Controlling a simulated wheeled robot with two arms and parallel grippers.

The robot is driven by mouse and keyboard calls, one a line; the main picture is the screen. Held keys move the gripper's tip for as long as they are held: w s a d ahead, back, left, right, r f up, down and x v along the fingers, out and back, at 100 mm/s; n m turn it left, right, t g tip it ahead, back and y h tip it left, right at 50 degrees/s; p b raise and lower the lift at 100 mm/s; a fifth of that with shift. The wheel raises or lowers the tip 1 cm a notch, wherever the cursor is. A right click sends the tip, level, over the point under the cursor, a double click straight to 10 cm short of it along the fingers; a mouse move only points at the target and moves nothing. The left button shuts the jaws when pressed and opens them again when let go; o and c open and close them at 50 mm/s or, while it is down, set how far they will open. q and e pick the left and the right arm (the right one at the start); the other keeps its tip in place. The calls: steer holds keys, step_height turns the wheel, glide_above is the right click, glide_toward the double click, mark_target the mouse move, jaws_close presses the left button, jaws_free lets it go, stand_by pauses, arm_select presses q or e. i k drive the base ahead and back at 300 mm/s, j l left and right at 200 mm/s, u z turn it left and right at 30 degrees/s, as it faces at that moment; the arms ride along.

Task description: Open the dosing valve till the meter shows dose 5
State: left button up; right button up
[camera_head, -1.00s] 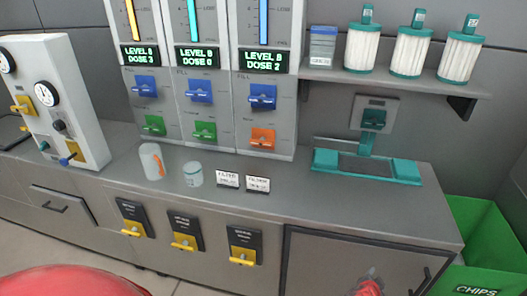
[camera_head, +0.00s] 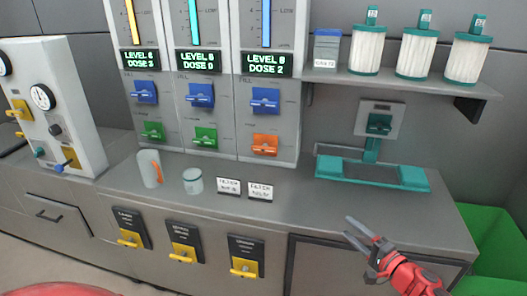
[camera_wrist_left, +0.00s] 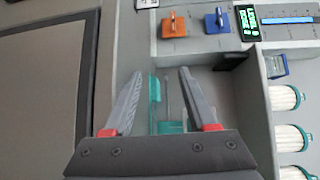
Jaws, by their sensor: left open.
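Three dosing columns stand against the back wall. Their meters read dose 3 on the left meter (camera_head: 141,60), dose 0 on the middle meter (camera_head: 198,60) and dose 2 on the right meter (camera_head: 269,64). Each column has an upper blue valve, such as the right one (camera_head: 265,100). Below are a left green valve (camera_head: 153,131), a middle green valve (camera_head: 205,137) and an orange valve (camera_head: 265,145). The orange valve also shows in the left wrist view (camera_wrist_left: 173,25). My left gripper (camera_head: 349,229) is open and empty over the counter's front edge, apart from the valves. My right gripper is out of view.
On the counter are a white cup with an orange stripe (camera_head: 150,168), a pale jar (camera_head: 193,181), two label cards (camera_head: 260,191) and a teal stand (camera_head: 345,171). A shelf (camera_head: 400,85) holds filters. A green bin (camera_head: 500,260) stands at right. The counter front has yellow handles (camera_head: 183,254).

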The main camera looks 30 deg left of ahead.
mark_target(265, 148)
steer(key=i+j, duration=0.15)
steer(key=j, duration=0.25)
steer(key=i+j, duration=0.15)
steer(key=j, duration=0.25)
steer(key=i+j, duration=0.15)
steer(key=j, duration=0.25)
